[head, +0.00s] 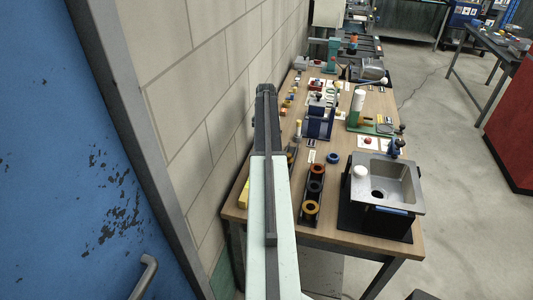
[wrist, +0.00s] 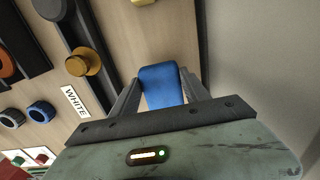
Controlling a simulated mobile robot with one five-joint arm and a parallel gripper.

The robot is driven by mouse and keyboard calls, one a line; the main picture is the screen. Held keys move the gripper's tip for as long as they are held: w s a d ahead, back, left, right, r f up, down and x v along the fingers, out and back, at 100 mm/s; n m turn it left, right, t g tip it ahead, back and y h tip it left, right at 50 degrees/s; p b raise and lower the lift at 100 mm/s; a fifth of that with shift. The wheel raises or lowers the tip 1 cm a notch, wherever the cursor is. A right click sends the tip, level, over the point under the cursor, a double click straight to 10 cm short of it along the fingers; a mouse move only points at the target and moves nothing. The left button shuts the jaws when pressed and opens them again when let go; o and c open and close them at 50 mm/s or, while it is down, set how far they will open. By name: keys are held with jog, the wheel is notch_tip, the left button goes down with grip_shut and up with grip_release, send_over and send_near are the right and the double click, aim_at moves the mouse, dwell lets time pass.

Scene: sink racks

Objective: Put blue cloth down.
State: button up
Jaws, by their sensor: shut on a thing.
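In the wrist view a blue cloth (wrist: 162,86), folded or bunched, sits between the two fingers of my gripper (wrist: 160,88). My gripper is shut on it and holds it over or near the wooden table; I cannot tell whether the cloth touches the table. In the head view my arm reaches along the left side of the table, close to the wall, and hides the gripper's fingers and the cloth.
The wooden table (head: 340,145) carries a metal sink (head: 400,185), a dark rack with orange rings (head: 312,195), a blue ring (head: 333,158) and several small parts. A block wall (head: 215,60) borders its left side. A "WHITE" label (wrist: 74,101) lies near the cloth.

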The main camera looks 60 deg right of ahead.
notch_tip(320, 180, down, 4)
jog(key=b, duration=0.4)
jog(key=shift+r, duration=0.3)
jog(key=shift+f, duration=0.25)
jog(key=o, duration=1.2)
jog(key=shift+r, duration=0.1)
notch_tip(320, 180, up, 13)
jog(key=p, duration=1.2)
jog(key=shift+f+p, duration=0.2)
jog(key=shift+p, duration=0.2)
jog(key=shift+f, duration=0.1)
